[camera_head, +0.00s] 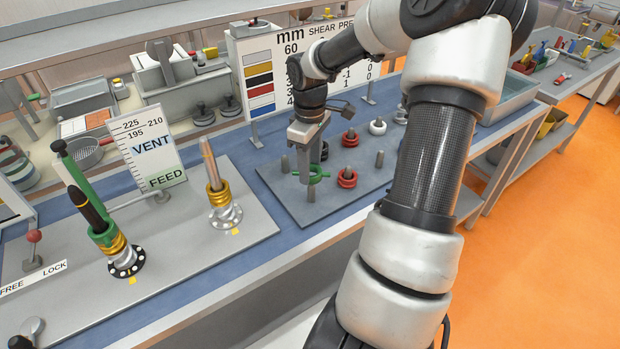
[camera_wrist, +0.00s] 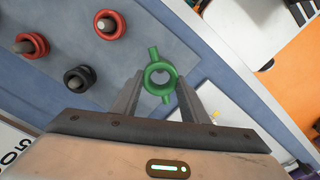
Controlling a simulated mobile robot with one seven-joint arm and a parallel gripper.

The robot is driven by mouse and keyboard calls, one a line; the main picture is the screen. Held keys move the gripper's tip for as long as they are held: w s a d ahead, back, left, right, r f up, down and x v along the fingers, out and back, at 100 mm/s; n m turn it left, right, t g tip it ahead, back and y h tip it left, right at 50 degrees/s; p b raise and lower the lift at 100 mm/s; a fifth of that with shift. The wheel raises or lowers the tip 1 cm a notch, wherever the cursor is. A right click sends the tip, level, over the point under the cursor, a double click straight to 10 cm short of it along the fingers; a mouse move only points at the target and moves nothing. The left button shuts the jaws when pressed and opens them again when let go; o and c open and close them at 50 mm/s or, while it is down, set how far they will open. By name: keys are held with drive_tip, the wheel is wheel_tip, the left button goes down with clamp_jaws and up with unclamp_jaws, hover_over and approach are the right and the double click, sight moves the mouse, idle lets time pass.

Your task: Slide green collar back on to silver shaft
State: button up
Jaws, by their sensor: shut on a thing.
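The green collar (camera_head: 317,174) is a ring with two short lugs. It also shows in the wrist view (camera_wrist: 150,84), between the two fingers of my gripper (camera_wrist: 161,88). My gripper is shut on the collar, over the grey peg board in the head view (camera_head: 312,168). A short grey peg (camera_head: 310,193) shows directly below the collar; whether the collar is around it or just above it I cannot tell. The silver shaft (camera_head: 208,158) stands to the left on the grey plate, nearly upright, with gold rings (camera_head: 219,192) round its lower part.
A dark shaft (camera_head: 88,209) with green and gold parts stands further left. The VENT/FEED sign (camera_head: 152,150) stands behind the two shafts.

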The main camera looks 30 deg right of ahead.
drive_tip(key=w+a+r+m+p, duration=0.1)
drive_tip(key=w+a+r, duration=0.1)
drive_tip(key=a+r, duration=0.5)
drive_tip(key=w+a+r+m+p, duration=0.2)
drive_tip(key=w+a+r, duration=0.1)
drive_tip(key=a+r, duration=0.4)
drive_tip(key=w+a+r+m+p, duration=0.1)
drive_tip(key=w+a+r+p, duration=0.1)
drive_tip(key=a+r, duration=0.6)
drive_tip(key=shift+w+r, duration=0.1)
drive_tip(key=shift+w, duration=0.2)
drive_tip(key=b, duration=0.3)
hover_over(212, 170)
drive_tip(key=w, duration=0.2)
drive_tip(key=shift+m, duration=0.3)
drive_tip(key=shift+s+d+f, duration=0.1)
drive_tip(key=shift+f, duration=0.95)
drive_tip(key=shift+s+f, duration=0.1)
drive_tip(key=shift+f, duration=0.95)
drive_tip(key=shift+f+b, duration=0.85)
drive_tip(key=shift+f, duration=0.65)
drive_tip(key=shift+f+b, duration=3.4)
drive_tip(key=shift+f, duration=2.15)
drive_tip(key=o, duration=1.2)
drive_tip(key=shift+o, duration=0.2)
wheel_tip(212, 170, up, 17)
drive_tip(key=shift+r+p, duration=0.2)
drive_tip(key=shift+p, duration=1.05)
